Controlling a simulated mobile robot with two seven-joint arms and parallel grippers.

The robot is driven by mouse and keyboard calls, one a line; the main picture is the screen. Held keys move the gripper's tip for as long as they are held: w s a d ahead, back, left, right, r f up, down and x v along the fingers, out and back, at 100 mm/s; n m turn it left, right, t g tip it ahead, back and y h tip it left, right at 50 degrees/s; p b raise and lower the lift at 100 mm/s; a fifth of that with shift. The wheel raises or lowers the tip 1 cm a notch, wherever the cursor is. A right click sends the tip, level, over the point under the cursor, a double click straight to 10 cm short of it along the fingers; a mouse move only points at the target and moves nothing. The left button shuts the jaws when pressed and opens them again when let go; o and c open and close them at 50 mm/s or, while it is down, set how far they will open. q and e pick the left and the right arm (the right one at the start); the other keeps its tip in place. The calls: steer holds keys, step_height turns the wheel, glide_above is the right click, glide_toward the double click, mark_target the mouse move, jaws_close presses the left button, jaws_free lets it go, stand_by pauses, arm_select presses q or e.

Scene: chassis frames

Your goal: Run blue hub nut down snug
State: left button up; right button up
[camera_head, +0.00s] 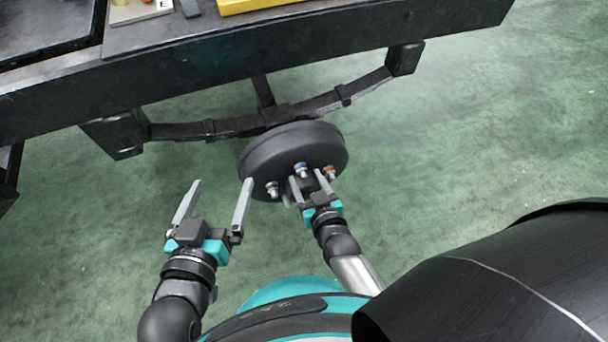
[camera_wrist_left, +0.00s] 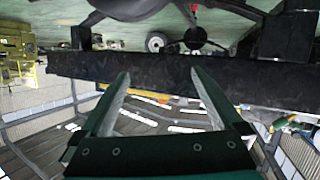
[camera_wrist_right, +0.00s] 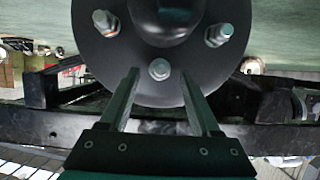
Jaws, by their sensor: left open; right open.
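The blue hub nut (camera_head: 302,170) sits on a stud on the face of the black round hub (camera_head: 285,146). An orange-red nut (camera_head: 329,173) is to its right, and a grey stud end (camera_head: 272,189) is lower left. My right gripper (camera_head: 307,180) is open close in front of the hub face, near the blue nut. In the right wrist view, a pale stud end (camera_wrist_right: 159,69) shows between the open fingertips, apart from both; its colour is unclear. My left gripper (camera_head: 222,182) is open and empty, left of the hub.
The hub hangs below a dark leaf spring (camera_head: 230,126) under a black chassis rail (camera_head: 250,55). A yellow object (camera_head: 250,5) and small parts lie above the rail. Green floor (camera_head: 490,120) is clear to the right.

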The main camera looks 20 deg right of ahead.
steer(key=shift+w+f+b, duration=0.3)
steer(key=shift+w+b, duration=0.1)
steer(key=shift+w, duration=0.25)
arm_select(q)
steer(key=shift+s+d+r+t+h, duration=0.25)
steer(key=shift+d+r+t, duration=0.15)
steer(key=shift+t, duration=0.2)
steer(key=shift+s+d+r+t+h, duration=0.15)
steer(key=shift+s+d+r+t, duration=0.15)
steer(key=shift+t, duration=0.3)
arm_select(e)
steer(key=shift+w+f, duration=0.15)
steer(key=shift+w, duration=0.3)
arm_select(q)
steer(key=shift+w+r, duration=0.1)
arm_select(e)
steer(key=shift+c, duration=0.3)
jaws_close()
